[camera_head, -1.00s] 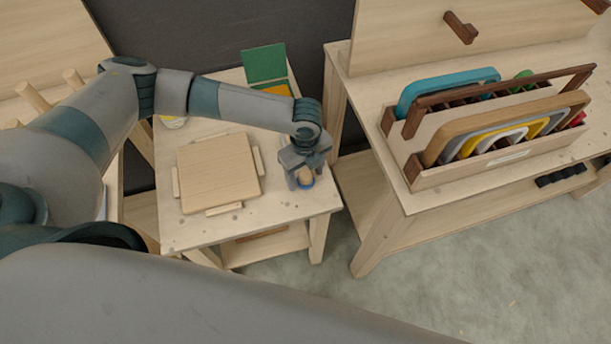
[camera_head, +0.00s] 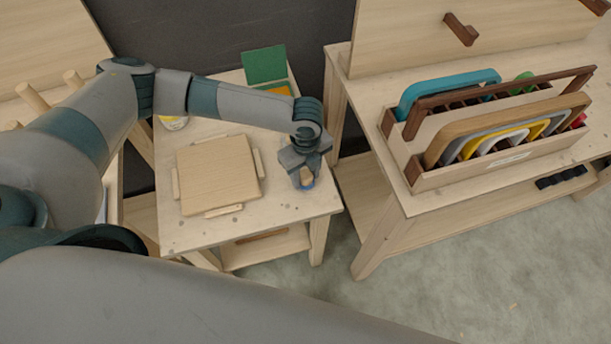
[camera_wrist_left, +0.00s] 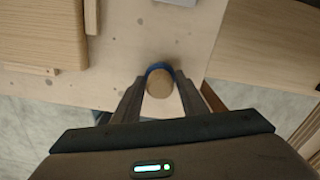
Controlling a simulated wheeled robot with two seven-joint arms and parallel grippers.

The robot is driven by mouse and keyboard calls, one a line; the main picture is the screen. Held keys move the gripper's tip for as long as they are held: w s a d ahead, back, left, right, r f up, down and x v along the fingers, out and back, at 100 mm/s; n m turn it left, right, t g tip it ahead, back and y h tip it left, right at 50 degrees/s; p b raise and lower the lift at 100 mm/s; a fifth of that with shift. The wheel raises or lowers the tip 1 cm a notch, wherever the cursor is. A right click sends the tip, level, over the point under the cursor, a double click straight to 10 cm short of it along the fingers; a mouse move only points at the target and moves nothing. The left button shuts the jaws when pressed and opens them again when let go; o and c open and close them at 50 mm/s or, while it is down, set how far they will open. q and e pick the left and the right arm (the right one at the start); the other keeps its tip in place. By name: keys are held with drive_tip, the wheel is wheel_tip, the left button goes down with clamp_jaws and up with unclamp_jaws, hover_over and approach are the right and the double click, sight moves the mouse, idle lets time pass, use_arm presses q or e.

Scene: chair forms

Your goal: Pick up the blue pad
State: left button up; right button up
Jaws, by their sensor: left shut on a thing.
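The blue pad (camera_head: 307,184) is at the right front corner of the small wooden table (camera_head: 290,215), mostly hidden by my gripper in the head view. In the left wrist view, it shows as a blue rim (camera_wrist_left: 155,68) around a tan round top. My left gripper (camera_head: 303,178) points down over it and is shut on it, with one finger on each side (camera_wrist_left: 158,92). I cannot tell whether the pad touches the tabletop. My right gripper is not in view.
A square wooden board (camera_head: 218,172) with small strips around it lies left of the gripper. A green panel (camera_head: 264,64) stands at the table's back. A rack (camera_head: 430,178) of coloured chair forms stands on the bench at right. The table edge is close to the gripper.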

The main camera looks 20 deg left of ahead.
sight(306, 173)
use_arm(q)
drive_tip(key=shift+w+r, duration=0.1)
drive_tip(key=shift+r, duration=0.35)
wheel_tip(306, 173, up, 2)
drive_tip(key=shift+r+b, duration=0.25)
drive_tip(key=shift+b, duration=0.5)
drive_tip(key=d+r+b, duration=0.3)
drive_tip(key=d+r, duration=0.4)
drive_tip(key=d, duration=0.4)
drive_tip(key=shift+s+d+b, duration=0.25)
drive_tip(key=shift+d+b, duration=0.05)
drive_tip(key=shift+d, duration=0.1)
drive_tip(key=shift+c, duration=0.2)
